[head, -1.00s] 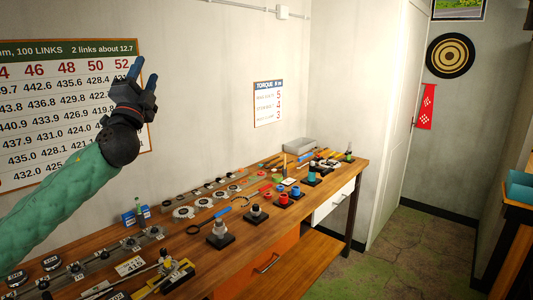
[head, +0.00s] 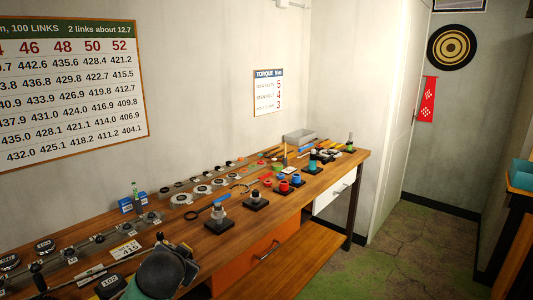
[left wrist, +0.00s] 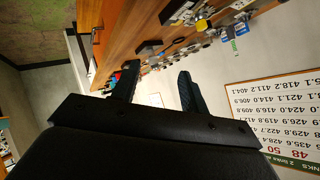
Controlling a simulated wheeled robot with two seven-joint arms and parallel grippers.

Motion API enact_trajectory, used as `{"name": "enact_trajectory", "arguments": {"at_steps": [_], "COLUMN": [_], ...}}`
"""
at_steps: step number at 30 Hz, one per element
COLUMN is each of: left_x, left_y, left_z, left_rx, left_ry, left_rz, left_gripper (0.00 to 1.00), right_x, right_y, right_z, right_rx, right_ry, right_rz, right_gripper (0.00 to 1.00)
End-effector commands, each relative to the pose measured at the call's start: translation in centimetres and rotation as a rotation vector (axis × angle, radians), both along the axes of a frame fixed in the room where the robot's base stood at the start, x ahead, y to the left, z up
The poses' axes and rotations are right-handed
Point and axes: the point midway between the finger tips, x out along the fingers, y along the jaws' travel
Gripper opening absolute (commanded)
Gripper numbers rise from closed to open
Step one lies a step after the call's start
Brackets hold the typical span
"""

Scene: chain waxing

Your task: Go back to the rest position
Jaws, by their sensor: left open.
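My left arm shows low in the head view, where its dark wrist end covers the near front edge of the workbench (head: 225,243); its fingers cannot be made out there. In the left wrist view my left gripper (left wrist: 158,85) has its two dark fingers spread apart with nothing between them. The bench and the wall chart appear turned over in that view, beyond the fingers. My right gripper is in neither view.
The bench carries sprockets, black-based stands (head: 221,222), a tag reading 415 (head: 125,250), a blue box (head: 132,204) and a grey tray (head: 300,136). A number chart (head: 70,90) hangs on the wall. Floor (head: 410,245) right of the bench is clear.

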Motion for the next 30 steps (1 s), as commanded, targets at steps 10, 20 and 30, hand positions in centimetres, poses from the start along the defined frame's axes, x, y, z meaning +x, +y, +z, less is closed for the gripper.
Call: {"name": "enact_trajectory", "arguments": {"at_steps": [10, 20, 30], "left_x": [-8.0, -16.5, -27.0], "left_y": [-3.6, -5.4, -7.5], "left_z": [-13.4, -24.6, -35.3], "left_rx": [-0.190, -0.314, -0.405], "left_ry": [0.209, 0.401, 0.625], "left_rz": [-0.020, 0.037, 0.109], "left_gripper": [0.44, 0.44, 0.44], "right_x": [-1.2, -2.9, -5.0], "right_y": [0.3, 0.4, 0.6], "right_z": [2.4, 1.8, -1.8], "right_rx": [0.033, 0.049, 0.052], "right_ry": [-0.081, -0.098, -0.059], "right_rz": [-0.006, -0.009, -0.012], "right_gripper": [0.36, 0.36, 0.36]}}
